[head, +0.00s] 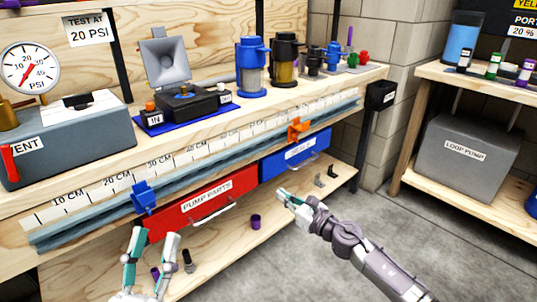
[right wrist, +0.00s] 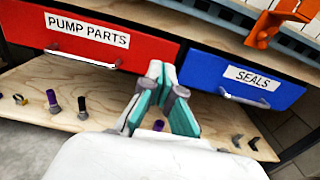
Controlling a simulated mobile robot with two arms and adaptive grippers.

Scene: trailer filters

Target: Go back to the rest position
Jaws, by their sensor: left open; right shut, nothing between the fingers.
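My left gripper (head: 151,236) is in the lower left of the head view, its two fingers apart and empty, in front of the bench near the blue clip (head: 144,196). My right gripper (head: 282,194) is in front of the drawers, shut with nothing in it. In the right wrist view its fingertips (right wrist: 160,68) meet between the red pump parts drawer (right wrist: 95,38) and the blue seals drawer (right wrist: 242,82). Both drawers look closed. The red drawer (head: 205,200) and blue drawer (head: 296,157) also show in the head view.
The lower shelf (right wrist: 30,82) holds several small dark and purple parts. The bench top bears a grey test box (head: 70,140), a black block on a blue mat (head: 187,104) and filter housings (head: 251,66). A second bench with a loop pump (head: 465,158) stands right. Grey floor (head: 430,235) is clear.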

